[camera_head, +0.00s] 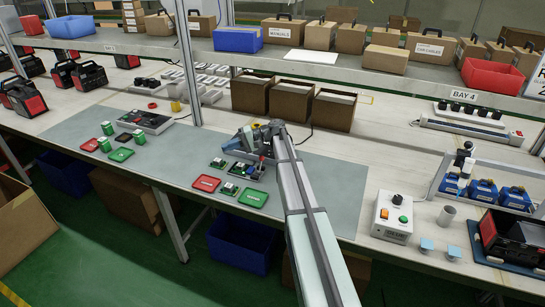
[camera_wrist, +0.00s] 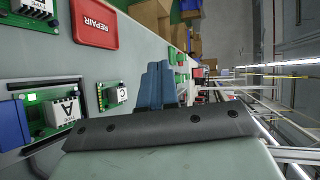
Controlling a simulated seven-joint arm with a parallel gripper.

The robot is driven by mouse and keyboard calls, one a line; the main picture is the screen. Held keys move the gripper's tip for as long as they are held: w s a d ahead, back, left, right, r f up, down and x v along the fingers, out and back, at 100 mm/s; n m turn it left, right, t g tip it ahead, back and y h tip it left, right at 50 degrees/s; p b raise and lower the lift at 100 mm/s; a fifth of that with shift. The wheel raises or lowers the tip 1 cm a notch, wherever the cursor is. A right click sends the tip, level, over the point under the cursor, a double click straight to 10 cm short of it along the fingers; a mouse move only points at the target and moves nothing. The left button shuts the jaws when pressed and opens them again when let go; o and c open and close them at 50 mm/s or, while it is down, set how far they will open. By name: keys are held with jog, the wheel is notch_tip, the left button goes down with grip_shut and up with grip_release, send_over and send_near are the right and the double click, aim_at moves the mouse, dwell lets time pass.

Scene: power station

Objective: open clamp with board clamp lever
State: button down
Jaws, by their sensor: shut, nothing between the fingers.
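My gripper (camera_head: 250,140) is over the grey work mat. In the wrist view its blue fingers (camera_wrist: 155,85) are together with nothing between them. A small dark upright piece with a red tip (camera_head: 262,158) stands close beside the gripper, near the small boards. It may be the clamp lever, but it is too small to be sure. A green circuit board with a white block marked A (camera_wrist: 63,110) and a small green light lies left of the fingers. A smaller board marked C (camera_wrist: 121,94) lies nearer them. The clamp itself is not clearly visible, and contact cannot be told.
A red REPAIR tray (camera_head: 207,184) and a green tray (camera_head: 253,198) lie at the mat's front edge. Brown bins (camera_head: 290,102) stand behind the gripper. A shelf upright (camera_head: 187,65) rises at left. A control box (camera_head: 393,215) stands at right.

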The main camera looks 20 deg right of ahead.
jog(key=s+d+f+t, duration=0.1)
jog(key=s+d, duration=0.1)
jog(key=d, duration=0.7)
jog(key=s+d+f+t, duration=0.2)
jog(key=s+d, duration=0.1)
jog(key=d, duration=0.7)
jog(key=s+d+f+t, duration=0.2)
jog(key=s+d, duration=0.1)
jog(key=d, duration=0.7)
jog(key=shift+s+f+m+y, duration=0.1)
jog(key=shift+s+m+y, duration=0.05)
jog(key=shift+m+y, duration=0.2)
jog(key=x, duration=1)
jog(key=shift+s+a+f, duration=0.1)
jog(key=shift+s+a, duration=0.05)
jog(key=shift+a, duration=0.4)
jog(key=shift+s+a, duration=0.15)
jog(key=shift+a, duration=0.4)
jog(key=shift+s+a+f, duration=0.1)
jog(key=shift+s+a, duration=0.05)
jog(key=shift+a, duration=0.6)
